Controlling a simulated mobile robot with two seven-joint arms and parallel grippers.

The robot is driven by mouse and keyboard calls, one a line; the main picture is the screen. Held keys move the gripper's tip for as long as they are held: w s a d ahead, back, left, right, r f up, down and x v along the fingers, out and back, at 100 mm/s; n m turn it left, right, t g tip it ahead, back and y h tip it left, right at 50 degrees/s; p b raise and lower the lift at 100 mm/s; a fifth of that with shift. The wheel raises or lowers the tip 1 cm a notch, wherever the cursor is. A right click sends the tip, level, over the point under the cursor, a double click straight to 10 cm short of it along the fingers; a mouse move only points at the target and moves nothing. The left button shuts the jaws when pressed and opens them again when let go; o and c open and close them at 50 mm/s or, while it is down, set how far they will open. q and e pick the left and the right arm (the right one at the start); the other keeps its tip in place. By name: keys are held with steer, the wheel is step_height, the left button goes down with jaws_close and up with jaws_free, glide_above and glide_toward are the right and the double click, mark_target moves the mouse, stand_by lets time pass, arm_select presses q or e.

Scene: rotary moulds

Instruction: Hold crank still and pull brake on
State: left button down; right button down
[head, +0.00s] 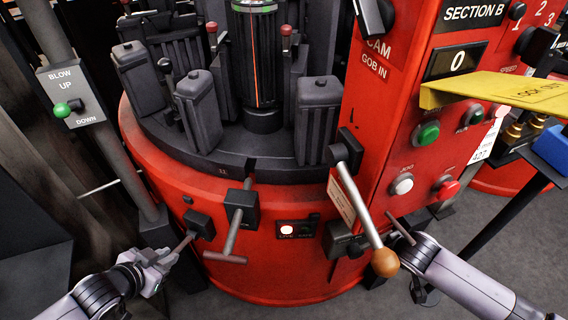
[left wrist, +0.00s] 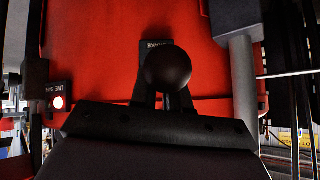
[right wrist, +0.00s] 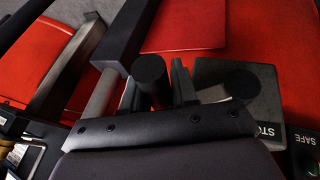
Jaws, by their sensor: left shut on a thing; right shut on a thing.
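My left gripper (head: 168,257) is shut on the end of the brake lever, which slopes down from a black block (head: 200,224) low on the red machine. In the left wrist view the lever's dark ball knob (left wrist: 168,68) sits between the fingers. My right gripper, at the lower right of the head view, is shut on a dark cylindrical handle (right wrist: 151,76) in the right wrist view. In the head view its fingertips are hidden behind a long lever with a wooden ball (head: 385,262). I cannot tell how the held handle joins the crank.
A black block with a crosswise handle (head: 225,258) sticks out between my grippers. A lit white indicator (head: 287,230) is on the red base. A yellow plate (head: 495,92) overhangs the right.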

arm_select(q)
steer(key=shift+s+a+f+t+h, duration=0.15)
steer(key=shift+s+a+f+t, duration=0.1)
steer(key=shift+f+t, duration=0.35)
steer(key=shift+s+a+f+t+h, duration=0.15)
steer(key=shift+a+f+t, duration=0.05)
steer(key=shift+f+t, duration=0.35)
arm_select(e)
steer(key=shift+s+f, duration=0.1)
arm_select(q)
steer(key=shift+s+f+t, duration=0.15)
steer(key=shift+f+t, duration=0.1)
steer(key=shift+t, duration=0.1)
steer(key=shift+s+d+f, duration=0.1)
steer(key=shift+s+f, duration=0.05)
arm_select(e)
steer(key=shift+d, duration=0.1)
arm_select(q)
steer(key=c, duration=1.1)
jaws_free()
steer(key=shift+f, duration=0.1)
steer(key=shift+r, duration=0.25)
steer(key=v, duration=1.1)
steer(key=shift+s+a, duration=0.3)
steer(key=shift+r, duration=0.1)
